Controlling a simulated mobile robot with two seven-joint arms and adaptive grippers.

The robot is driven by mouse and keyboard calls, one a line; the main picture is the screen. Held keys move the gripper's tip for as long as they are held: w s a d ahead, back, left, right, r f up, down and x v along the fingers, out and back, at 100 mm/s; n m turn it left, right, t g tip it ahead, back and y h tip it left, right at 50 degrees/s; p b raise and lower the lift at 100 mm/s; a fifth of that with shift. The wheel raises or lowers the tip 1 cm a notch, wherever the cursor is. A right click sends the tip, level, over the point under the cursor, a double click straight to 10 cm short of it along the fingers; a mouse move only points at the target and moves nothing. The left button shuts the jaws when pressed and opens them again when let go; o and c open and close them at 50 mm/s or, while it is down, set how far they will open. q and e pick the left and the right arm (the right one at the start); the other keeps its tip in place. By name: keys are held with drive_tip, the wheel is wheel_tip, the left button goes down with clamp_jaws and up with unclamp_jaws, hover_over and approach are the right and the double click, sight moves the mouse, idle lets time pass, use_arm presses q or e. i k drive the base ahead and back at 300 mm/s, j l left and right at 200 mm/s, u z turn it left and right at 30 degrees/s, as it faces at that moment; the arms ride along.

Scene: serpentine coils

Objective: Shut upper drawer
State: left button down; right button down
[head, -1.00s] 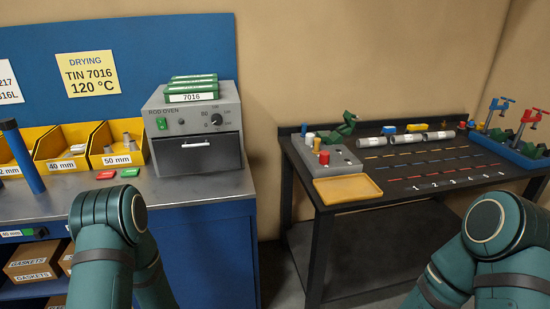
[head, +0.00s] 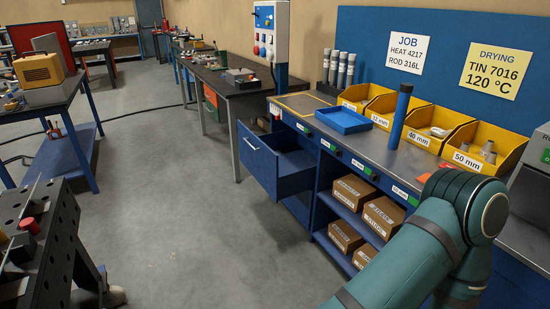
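A blue drawer (head: 258,160) stands pulled out from the left end of the blue workbench (head: 446,165). Its front panel carries a pale bar handle (head: 249,136), and its inside looks empty. The part of the bench below the drawer is mostly hidden behind it. I cannot see a second drawer front clearly. One of my teal arms shows at the lower right, in front of the bench, well apart from the drawer. Neither gripper is in view.
Cardboard boxes (head: 383,216) fill open shelves right of the drawer. A blue tray (head: 343,121), blue cylinder (head: 399,117) and yellow bins (head: 484,146) stand on the bench. Grey floor (head: 170,200) before the drawer is clear. A dark perforated table (head: 42,232) is at lower left.

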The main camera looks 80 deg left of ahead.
sight(284, 163)
drive_tip(key=u, duration=2.7)
drive_tip(key=i+j+z, duration=0.15)
drive_tip(key=i, duration=0.4)
drive_tip(key=i+j+z, duration=0.2)
drive_tip(key=i, duration=0.35)
drive_tip(key=i+j+z, duration=0.15)
drive_tip(key=i+j, duration=0.15)
drive_tip(key=i, duration=0.2)
drive_tip(key=i+j+z, duration=0.15)
drive_tip(key=i, duration=0.4)
drive_tip(key=i+j+z, duration=0.2)
drive_tip(key=i, duration=0.4)
drive_tip(key=i+l, duration=0.15)
